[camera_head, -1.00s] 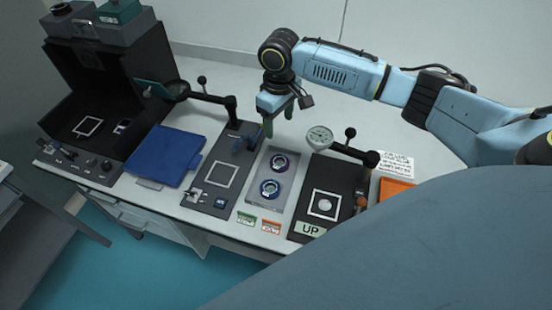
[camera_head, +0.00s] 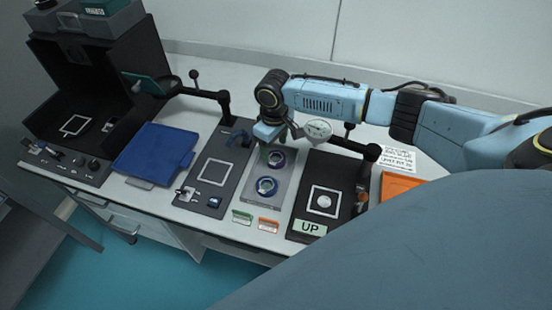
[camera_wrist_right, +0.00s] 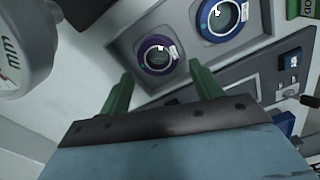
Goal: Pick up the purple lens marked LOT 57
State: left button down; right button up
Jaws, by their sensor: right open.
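The purple-ringed lens (camera_wrist_right: 158,55) lies in a grey tray (camera_wrist_right: 187,73) and carries a small pale tag whose lettering I cannot read. In the head view it appears to be the far lens (camera_head: 276,159) of two. A second, bluer-ringed lens (camera_wrist_right: 222,18) lies beside it, nearer the bench front in the head view (camera_head: 266,187). My right gripper (camera_wrist_right: 160,74) is open and empty, its green fingers apart, with the purple lens between and beyond the tips in the wrist view. In the head view the right gripper (camera_head: 268,141) is just behind the far lens. My left gripper is not in view.
A round dial gauge (camera_head: 317,129) on a jointed arm stands close to the right gripper. Dark plates with white squares flank the tray, left (camera_head: 213,173) and right (camera_head: 323,201). Green (camera_head: 242,217) and orange (camera_head: 268,225) labels sit in front.

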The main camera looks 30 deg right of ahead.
aim_at(275, 157)
notch_tip(275, 157, down, 4)
jog(key=shift+d+f, duration=0.1)
jog(key=c, duration=0.8)
